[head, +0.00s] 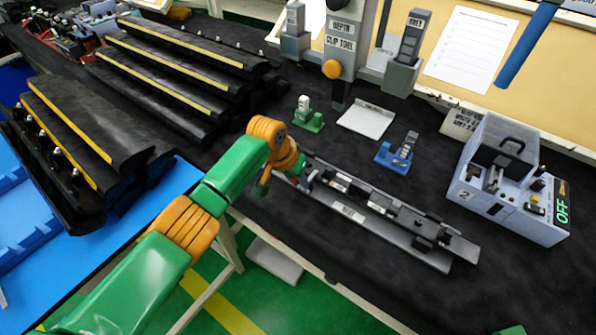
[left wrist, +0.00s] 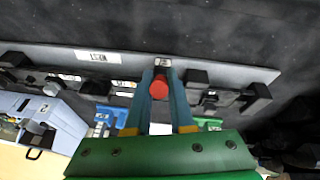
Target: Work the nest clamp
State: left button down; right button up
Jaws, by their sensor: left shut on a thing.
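The nest is a long grey metal rail (head: 350,215) with dark blocks along it, lying diagonally on the black bench mat. It also crosses the left wrist view (left wrist: 225,70). My left gripper (head: 309,176) is at the rail's left end in the head view. In the left wrist view, my left gripper (left wrist: 161,72) has its two blue fingers on either side of a red knob (left wrist: 159,88), which looks like the clamp's handle end. The fingers are shut on it. The rest of the clamp is hidden behind the fingers and arm. My right gripper is out of view.
A blue stand (head: 394,157), a green stand (head: 310,122) and a white plate (head: 367,121) sit behind the rail. A grey machine (head: 520,205) reading OFF stands right. Black stepped racks (head: 170,75) fill the left. Mat is clear in front of the machine.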

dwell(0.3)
pick_arm(q)
jog(key=c, duration=0.8)
grip_release()
jog(key=shift+r, duration=0.4)
jog(key=v, duration=0.6)
jog(key=shift+s+a, duration=0.1)
jog(key=shift+a, duration=0.05)
